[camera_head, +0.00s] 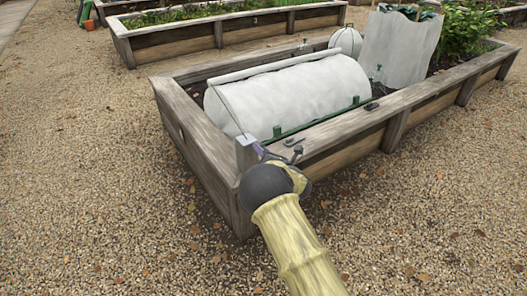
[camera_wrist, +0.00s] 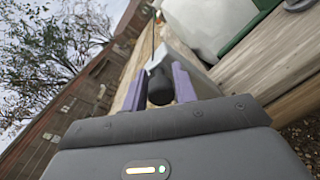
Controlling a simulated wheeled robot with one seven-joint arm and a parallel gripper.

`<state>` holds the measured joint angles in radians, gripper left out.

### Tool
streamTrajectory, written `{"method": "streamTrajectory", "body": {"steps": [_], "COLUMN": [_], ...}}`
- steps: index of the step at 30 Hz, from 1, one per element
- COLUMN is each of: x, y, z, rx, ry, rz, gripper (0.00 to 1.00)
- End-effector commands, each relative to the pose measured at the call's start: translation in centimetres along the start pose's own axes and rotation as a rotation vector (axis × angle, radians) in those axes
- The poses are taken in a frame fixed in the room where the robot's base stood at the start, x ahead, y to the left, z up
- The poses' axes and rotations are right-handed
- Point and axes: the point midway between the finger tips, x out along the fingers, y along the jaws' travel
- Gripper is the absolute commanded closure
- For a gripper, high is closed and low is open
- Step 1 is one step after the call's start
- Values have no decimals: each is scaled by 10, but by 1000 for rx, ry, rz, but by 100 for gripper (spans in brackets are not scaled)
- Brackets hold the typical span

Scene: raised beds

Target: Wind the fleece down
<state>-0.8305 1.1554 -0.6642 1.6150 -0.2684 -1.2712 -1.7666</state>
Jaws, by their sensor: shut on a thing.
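The white fleece (camera_head: 290,95) covers a low tunnel in the near raised bed, its front side reaching down close to a green rail (camera_head: 315,121). A pale roll (camera_head: 275,66) lies along the top of the tunnel. A thin cord or rod (camera_head: 228,107) slopes from the roll's left end to a grey post (camera_head: 246,152) at the bed's corner. My gripper (camera_head: 262,152) is at this post. In the wrist view, my gripper's purple fingers (camera_wrist: 159,75) are shut on a dark knob (camera_wrist: 160,90). A thin line rises above the knob. What the knob joins is hidden.
The bed's timber edge (camera_head: 195,130) is close to my gripper. Small dark items (camera_head: 293,141) lie on its front board. A pale upright cover (camera_head: 398,48) and a white dome (camera_head: 346,40) stand farther back. Open gravel (camera_head: 90,190) lies left and in front.

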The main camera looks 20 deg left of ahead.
Motion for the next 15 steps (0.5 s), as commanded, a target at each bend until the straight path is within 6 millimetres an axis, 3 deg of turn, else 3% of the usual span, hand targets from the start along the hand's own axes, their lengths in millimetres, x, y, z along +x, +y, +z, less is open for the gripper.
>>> {"method": "streamTrajectory", "body": {"steps": [1, 8, 9, 11, 15], "x": [0, 0, 0, 0, 0], "y": [2, 2, 2, 2, 1], "z": [-7, -9, -9, -8, -6], "rx": [5, 7, 7, 7, 5], "ry": [13, 15, 16, 16, 11], "rz": [5, 5, 5, 4, 2], "gripper": [95, 94, 68, 56, 55]}}
